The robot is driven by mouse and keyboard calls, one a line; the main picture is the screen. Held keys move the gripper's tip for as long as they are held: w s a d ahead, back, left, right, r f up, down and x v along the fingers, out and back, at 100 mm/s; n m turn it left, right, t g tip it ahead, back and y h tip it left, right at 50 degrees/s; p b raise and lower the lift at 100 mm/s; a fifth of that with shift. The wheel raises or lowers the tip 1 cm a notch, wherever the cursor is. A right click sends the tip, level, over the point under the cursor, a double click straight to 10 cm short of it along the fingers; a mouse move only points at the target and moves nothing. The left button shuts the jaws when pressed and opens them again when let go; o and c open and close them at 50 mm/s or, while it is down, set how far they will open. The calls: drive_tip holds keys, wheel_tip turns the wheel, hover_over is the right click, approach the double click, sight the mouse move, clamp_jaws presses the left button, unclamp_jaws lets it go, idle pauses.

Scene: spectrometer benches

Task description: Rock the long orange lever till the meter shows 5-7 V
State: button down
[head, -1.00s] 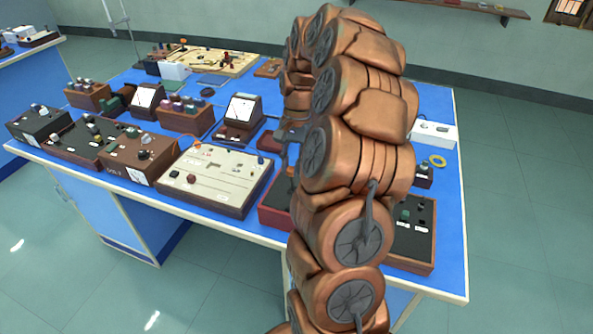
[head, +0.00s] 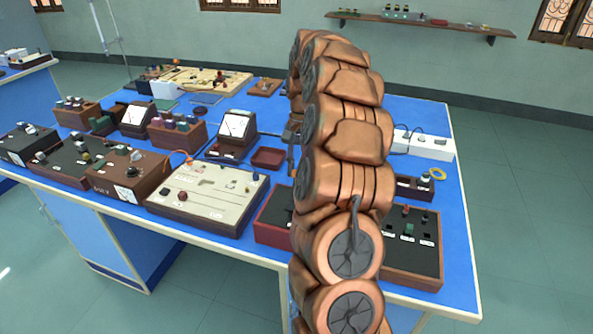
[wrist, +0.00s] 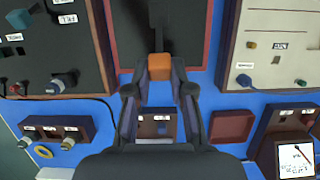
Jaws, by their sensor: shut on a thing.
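The lever's orange block-shaped end (wrist: 159,67) shows in the wrist view, over the near edge of a dark panel with a red frame (wrist: 200,40). My gripper (wrist: 160,90) has one finger on each side of it and is shut on it. A dark bar runs up the picture from the orange end. In the head view my arm hides the lever and most of the gripper; part of the red-framed box (head: 268,228) shows beside it. A needle meter (wrist: 296,157) is at the wrist view's lower right; it also shows in the head view (head: 236,124). I cannot read its value.
A cream circuit board (head: 208,195) stands left of the red-framed box, and a dark switch box (head: 412,250) right of it. A small red tray (wrist: 232,127) lies beside the gripper. Several meters and boxes crowd the left; blue bench is bare towards the back right.

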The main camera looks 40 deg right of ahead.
drive_tip(key=shift+d+f, duration=0.15)
drive_tip(key=shift+d, duration=0.05)
drive_tip(key=c, duration=1.4)
unclamp_jaws()
drive_tip(key=shift+o, duration=0.7)
drive_tip(key=shift+w+d+f, duration=0.1)
drive_tip(key=shift+d, duration=0.05)
drive_tip(key=shift+o, duration=1.3)
drive_tip(key=shift+r, duration=0.2)
drive_tip(key=s+v, duration=0.1)
drive_tip(key=v, duration=0.6)
drive_tip(key=shift+w, duration=0.55)
drive_tip(key=shift+r, duration=0.1)
